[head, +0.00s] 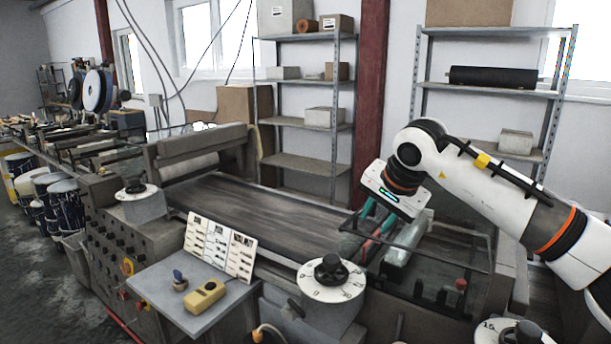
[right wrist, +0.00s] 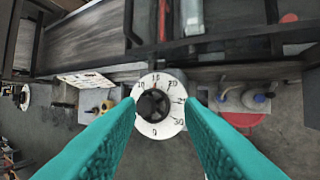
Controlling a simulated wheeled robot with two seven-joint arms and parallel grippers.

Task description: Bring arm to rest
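My right arm (head: 470,175) comes in from the right in the head view, with the white wrist over the far side of the conveyor's right end. My right gripper (head: 366,232) points down there, partly hidden by a dark frame. In the right wrist view, the two teal fingers of this gripper (right wrist: 160,108) are spread wide with nothing held. A white numbered dial with a black knob (right wrist: 154,104) shows between and beyond them, seemingly apart from the fingers. The dial is at the front edge in the head view (head: 332,279). My left gripper is not in view.
The dark conveyor belt (head: 258,205) runs across the middle. A printed card (head: 220,247) stands behind a yellow box (head: 205,296) on a grey side plate. Another dial (head: 512,334) is at the lower right. Shelves (head: 306,122) and a red post (head: 371,90) stand behind.

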